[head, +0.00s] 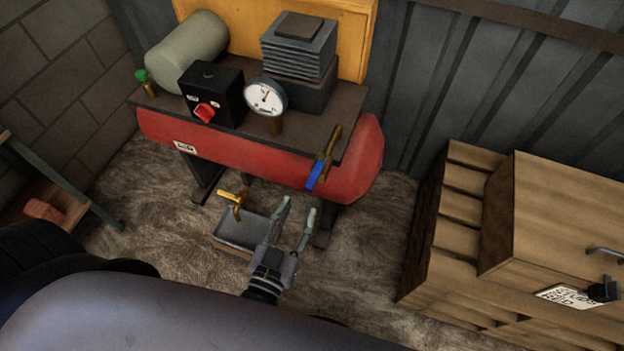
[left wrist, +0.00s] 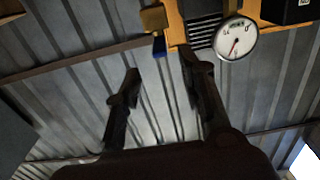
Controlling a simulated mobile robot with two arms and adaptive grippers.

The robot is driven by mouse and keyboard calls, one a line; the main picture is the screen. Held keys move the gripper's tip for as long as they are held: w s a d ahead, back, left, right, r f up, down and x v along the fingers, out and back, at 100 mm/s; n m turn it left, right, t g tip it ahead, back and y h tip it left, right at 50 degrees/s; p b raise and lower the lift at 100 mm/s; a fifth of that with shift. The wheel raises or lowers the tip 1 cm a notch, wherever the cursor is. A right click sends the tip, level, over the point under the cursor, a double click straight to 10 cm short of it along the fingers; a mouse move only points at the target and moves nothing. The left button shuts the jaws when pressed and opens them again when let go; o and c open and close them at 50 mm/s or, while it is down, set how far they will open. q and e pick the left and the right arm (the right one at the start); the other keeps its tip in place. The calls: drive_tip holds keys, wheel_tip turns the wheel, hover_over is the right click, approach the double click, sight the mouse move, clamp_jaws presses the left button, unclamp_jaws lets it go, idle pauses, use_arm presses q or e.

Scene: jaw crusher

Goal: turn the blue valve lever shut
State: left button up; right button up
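The blue valve lever (head: 315,175) hangs down at a slant from a brass pipe fitting (head: 329,148) at the right front edge of the red compressor. In the left wrist view the blue lever (left wrist: 159,46) shows at the top, beyond the gap between the fingers, below a brass block (left wrist: 154,19). My left gripper (head: 297,208) is open and empty, with its fingers pointing up toward the compressor, below and apart from the lever in the head view. Its fingers also show spread in the left wrist view (left wrist: 160,72). My right gripper is not in view.
The red tank (head: 255,160) carries a round gauge (head: 265,97), a black box with a red knob (head: 204,112) and a finned block. A brass tap (head: 233,203) and a grey tray (head: 243,232) are left of my gripper. Wooden crates (head: 540,220) stand at right.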

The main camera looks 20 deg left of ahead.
sight(311, 182)
use_arm(q)
drive_tip(key=w, duration=0.8)
drive_tip(key=shift+w+d, duration=0.15)
drive_tip(key=shift+w, duration=0.15)
drive_tip(key=shift+c, duration=0.6)
clamp_jaws()
